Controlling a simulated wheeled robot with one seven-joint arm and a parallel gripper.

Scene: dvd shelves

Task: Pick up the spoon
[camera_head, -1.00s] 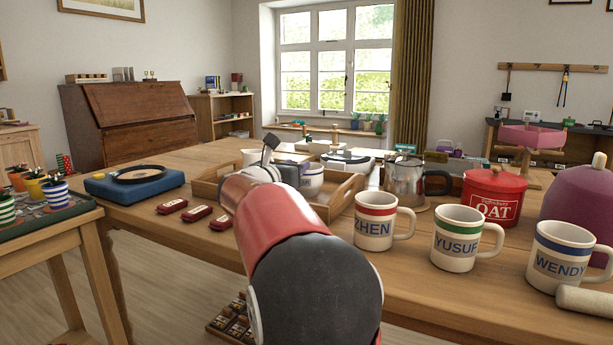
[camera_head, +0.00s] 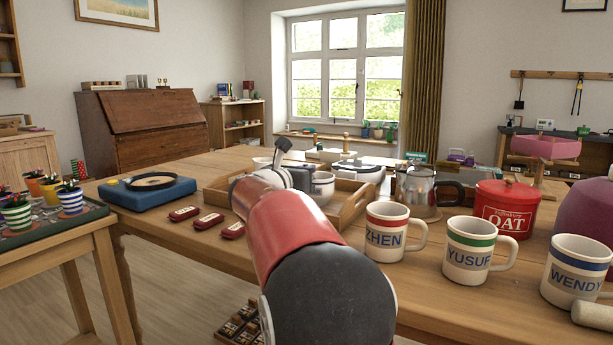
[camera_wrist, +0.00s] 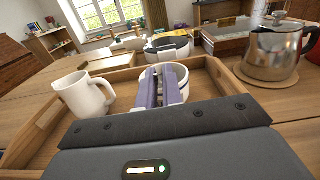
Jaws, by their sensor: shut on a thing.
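My gripper (camera_wrist: 158,88) shows in the wrist view as two close, purple-grey fingers. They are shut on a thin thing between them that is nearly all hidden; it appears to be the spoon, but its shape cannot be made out. In the head view my red and black arm reaches over the table to the tray (camera_head: 352,205), and hides the fingertips.
A white mug (camera_wrist: 84,97) stands left in the tray. A metal kettle (camera_wrist: 270,55) stands just right of it. Named mugs, such as ZHEN (camera_head: 386,238), and a red OAT tin (camera_head: 505,208) line the right.

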